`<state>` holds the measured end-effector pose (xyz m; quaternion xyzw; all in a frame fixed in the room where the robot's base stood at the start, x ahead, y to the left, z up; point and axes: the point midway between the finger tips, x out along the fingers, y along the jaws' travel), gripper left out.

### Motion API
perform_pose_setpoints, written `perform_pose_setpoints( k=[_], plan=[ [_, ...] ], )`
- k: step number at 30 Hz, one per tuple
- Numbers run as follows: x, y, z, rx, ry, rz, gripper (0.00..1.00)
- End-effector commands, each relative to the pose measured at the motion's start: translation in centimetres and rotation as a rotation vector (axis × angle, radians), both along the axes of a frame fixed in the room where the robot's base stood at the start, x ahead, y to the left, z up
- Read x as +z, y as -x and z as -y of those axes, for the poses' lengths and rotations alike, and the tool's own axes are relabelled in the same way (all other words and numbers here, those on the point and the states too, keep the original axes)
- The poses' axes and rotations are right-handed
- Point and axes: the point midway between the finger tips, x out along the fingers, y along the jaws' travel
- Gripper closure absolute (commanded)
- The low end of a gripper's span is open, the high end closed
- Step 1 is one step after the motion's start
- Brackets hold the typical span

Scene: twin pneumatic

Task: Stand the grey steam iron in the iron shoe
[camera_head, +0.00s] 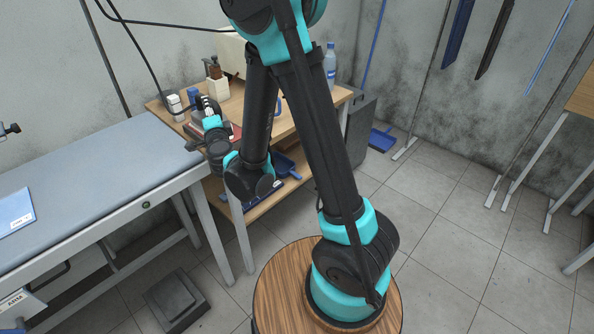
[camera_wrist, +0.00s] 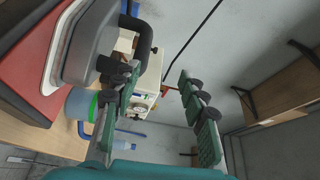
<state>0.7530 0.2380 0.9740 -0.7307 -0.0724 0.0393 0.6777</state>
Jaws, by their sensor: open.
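The grey steam iron (camera_wrist: 92,42) shows at the upper left of the wrist view, its pale soleplate edge against a red, dark-edged thing (camera_wrist: 30,62). Its dark looped handle (camera_wrist: 148,42) reaches towards one finger of my gripper (camera_wrist: 160,75). My gripper is open, with its green-padded fingers wide apart and nothing clearly between them. I cannot tell whether a finger touches the handle. In the head view my gripper (camera_head: 208,104) is over the wooden side table, and it mostly hides the iron. I cannot make out the iron shoe with certainty in either view.
The wooden side table (camera_head: 285,124) also bears pump bottles (camera_head: 214,80), a white jar (camera_head: 176,106) and a blue-labelled bottle (camera_head: 330,64). A padded blue-grey pressing table (camera_head: 110,165) stands at left, mostly clear, with a blue packet (camera_head: 14,212) on it. A pedal (camera_head: 175,298) lies below.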

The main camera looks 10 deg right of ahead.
Motion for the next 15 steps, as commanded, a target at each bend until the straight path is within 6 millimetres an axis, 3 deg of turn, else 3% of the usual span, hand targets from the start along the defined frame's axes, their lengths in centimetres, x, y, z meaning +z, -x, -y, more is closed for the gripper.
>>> perform_pose_setpoints(
  k=[3,7,11,15],
  plan=[
    [3.2,0.5,1.0,0.103,0.151,0.07,0.57],
    [4.4,2.2,2.1,0.249,0.388,0.103,0.57],
    [2.5,4.9,4.1,0.387,0.641,0.054,0.57],
    [-2.0,8.8,8.4,0.517,0.907,-0.093,0.57]
  ],
)
